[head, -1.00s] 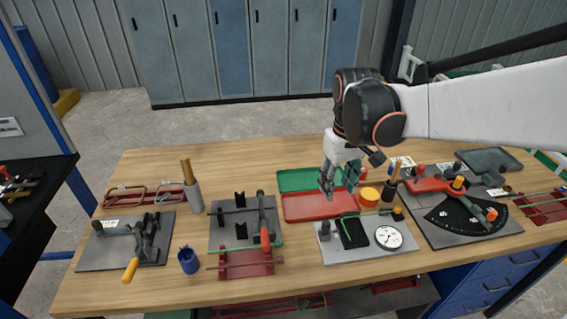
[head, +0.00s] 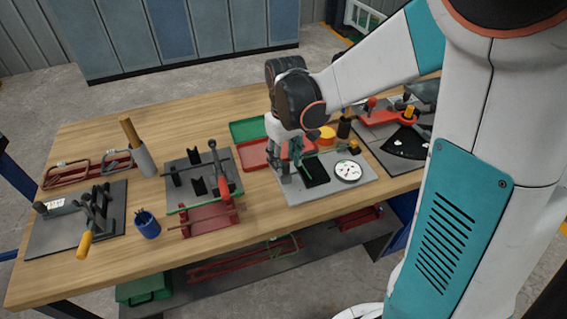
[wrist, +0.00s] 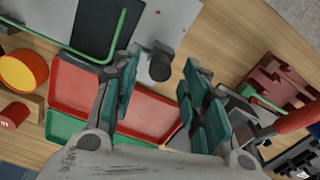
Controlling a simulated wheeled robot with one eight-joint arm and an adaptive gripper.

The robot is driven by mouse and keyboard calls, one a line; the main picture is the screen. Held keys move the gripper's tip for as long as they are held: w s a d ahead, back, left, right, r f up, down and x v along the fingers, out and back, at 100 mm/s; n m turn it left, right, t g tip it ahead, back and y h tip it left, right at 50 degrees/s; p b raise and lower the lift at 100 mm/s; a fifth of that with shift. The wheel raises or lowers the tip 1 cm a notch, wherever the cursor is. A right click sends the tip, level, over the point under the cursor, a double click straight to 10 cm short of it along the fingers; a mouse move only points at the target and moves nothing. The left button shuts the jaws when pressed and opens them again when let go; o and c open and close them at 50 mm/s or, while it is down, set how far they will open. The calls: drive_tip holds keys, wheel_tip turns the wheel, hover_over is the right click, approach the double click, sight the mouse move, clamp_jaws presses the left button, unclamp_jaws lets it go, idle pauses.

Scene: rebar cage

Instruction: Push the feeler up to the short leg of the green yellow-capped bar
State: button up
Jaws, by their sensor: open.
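The green bar (wrist: 65,48) lies on the grey gauge plate (wrist: 190,20), with its short leg (wrist: 122,28) bent along the black pad (wrist: 92,25). Its yellow cap (head: 354,147) shows at the plate's far right in the head view. A dark round post (wrist: 159,64) stands on the plate beside the short leg, apart from it; I cannot tell whether it is the feeler. A white dial (head: 348,171) sits on the plate's right. My gripper (wrist: 160,72) is open and empty above the plate's left part, the post showing between its fingers. In the head view my gripper hides the post.
Red (wrist: 75,85) and green (wrist: 65,128) trays lie behind the plate. An orange-yellow roll (head: 326,133) stands to the right of them. A clamp fixture with a red handle (head: 223,188) and a blue cup (head: 147,224) are to the left. Bare wood lies at the table's front.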

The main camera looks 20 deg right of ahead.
drive_tip(key=shift+f, duration=0.7)
clamp_jaws()
drive_tip(key=shift+d, duration=1.1)
unclamp_jaws()
wheel_tip(320, 180, up, 12)
